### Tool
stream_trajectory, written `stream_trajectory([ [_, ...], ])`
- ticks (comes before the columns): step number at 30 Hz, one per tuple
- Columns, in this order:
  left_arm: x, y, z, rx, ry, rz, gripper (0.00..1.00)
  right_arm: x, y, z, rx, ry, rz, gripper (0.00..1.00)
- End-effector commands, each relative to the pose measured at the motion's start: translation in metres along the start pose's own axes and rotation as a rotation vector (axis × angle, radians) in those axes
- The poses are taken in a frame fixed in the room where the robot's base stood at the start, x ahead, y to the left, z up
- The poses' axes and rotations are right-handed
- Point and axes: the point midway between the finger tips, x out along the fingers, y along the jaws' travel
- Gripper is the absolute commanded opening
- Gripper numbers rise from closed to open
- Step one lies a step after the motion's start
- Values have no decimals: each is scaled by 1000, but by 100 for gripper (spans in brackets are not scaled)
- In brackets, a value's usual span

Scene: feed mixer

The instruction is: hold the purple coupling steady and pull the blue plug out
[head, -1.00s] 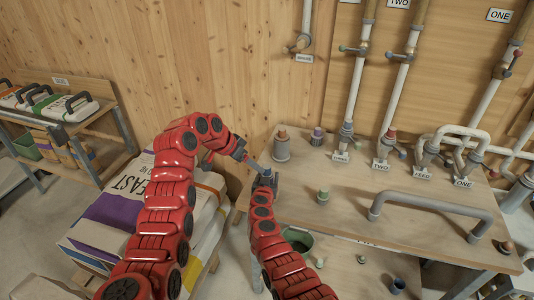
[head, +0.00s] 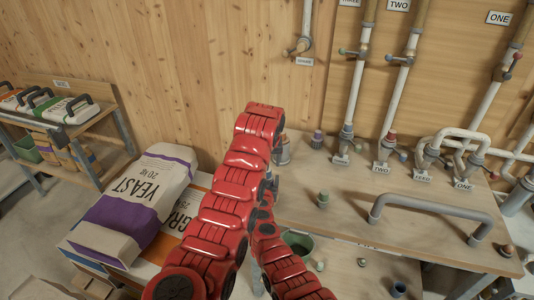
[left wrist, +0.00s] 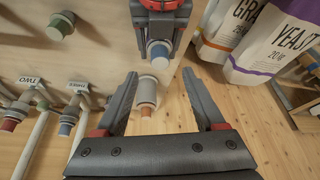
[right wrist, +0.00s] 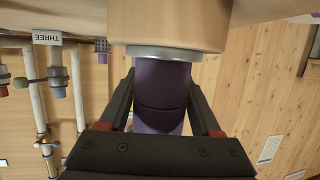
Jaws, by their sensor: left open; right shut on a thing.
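The purple coupling (right wrist: 160,90) is between the jaws of my right gripper (right wrist: 162,105), which is shut on it. A silver ring and a wide tan part adjoin it in the right wrist view. In the left wrist view my right gripper (left wrist: 158,15) is at the top, with the blue plug (left wrist: 158,53) sticking out of it toward the picture's middle. My left gripper (left wrist: 160,78) is open and empty. Its fingertips are spread to either side just below the plug in that view. In the head view my left arm hides the left gripper and most of the held coupling.
A grey canister with an orange end (left wrist: 147,92) stands on the bench beyond my left jaws. A purple-topped piece (head: 318,137) and a green-topped piece (head: 323,199) stand on the bench (head: 340,235). A grey handle (head: 430,205) is at right. Feed bags (head: 135,200) lie at left.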

Motion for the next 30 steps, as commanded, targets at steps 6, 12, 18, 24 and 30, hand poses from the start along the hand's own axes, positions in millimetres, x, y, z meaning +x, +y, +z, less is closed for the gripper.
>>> stream_trajectory([
  [6,25,0,-1,1,-1,0,71,0,0,0,0,0,0,0],
  [12,38,0,-1,0,-1,0,71,0,0,0,0,0,0,0],
  [18,44,0,-1,-1,1,2,71,0,0,0,0,0,0,0],
  [24,46,0,0,-1,2,3,71,0,0,0,0,0,0,0],
  [30,46,0,0,0,2,3,65,0,0,0,0,0,0,0],
])
